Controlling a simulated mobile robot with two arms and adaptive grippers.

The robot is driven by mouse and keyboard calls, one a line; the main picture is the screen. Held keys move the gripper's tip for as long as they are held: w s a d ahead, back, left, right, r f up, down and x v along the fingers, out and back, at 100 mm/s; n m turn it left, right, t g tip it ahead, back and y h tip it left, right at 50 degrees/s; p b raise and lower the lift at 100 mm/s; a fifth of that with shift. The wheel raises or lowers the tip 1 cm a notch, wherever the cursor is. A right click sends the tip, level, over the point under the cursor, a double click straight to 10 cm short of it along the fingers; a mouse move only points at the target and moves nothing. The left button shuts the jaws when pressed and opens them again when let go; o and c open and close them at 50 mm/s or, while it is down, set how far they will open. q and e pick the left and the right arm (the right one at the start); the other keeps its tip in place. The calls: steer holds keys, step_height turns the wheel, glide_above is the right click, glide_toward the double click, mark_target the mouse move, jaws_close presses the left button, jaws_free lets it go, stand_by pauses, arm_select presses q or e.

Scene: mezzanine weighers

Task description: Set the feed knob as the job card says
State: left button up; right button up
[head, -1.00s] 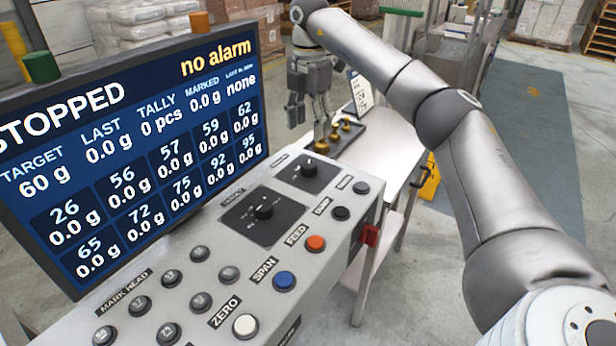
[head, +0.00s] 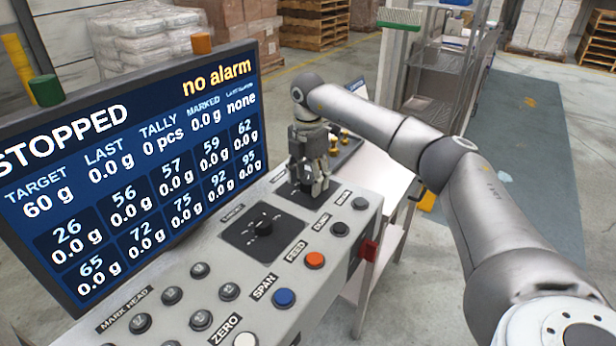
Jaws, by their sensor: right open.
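The grey control panel (head: 190,262) has two black knobs on black plates. The nearer knob (head: 264,228) is in full view. My right gripper (head: 309,192) points down at the farther knob's plate (head: 287,189). Its fingers are open and hide that knob, so I cannot tell whether they touch it or stand around it. The small labels by both knobs are too small to read surely. A white card (head: 356,86) at the back is mostly hidden behind my right arm. My left gripper is not in view.
The screen (head: 130,165) reads STOPPED and no alarm, with target 60 g. Round buttons line the panel, including an orange one (head: 315,260) beside the FEED label and a blue one (head: 284,297). A white table (head: 372,170) with small brass pieces stands behind.

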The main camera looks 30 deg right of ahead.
steer(key=c, duration=1.1)
steer(key=shift+o, duration=0.2)
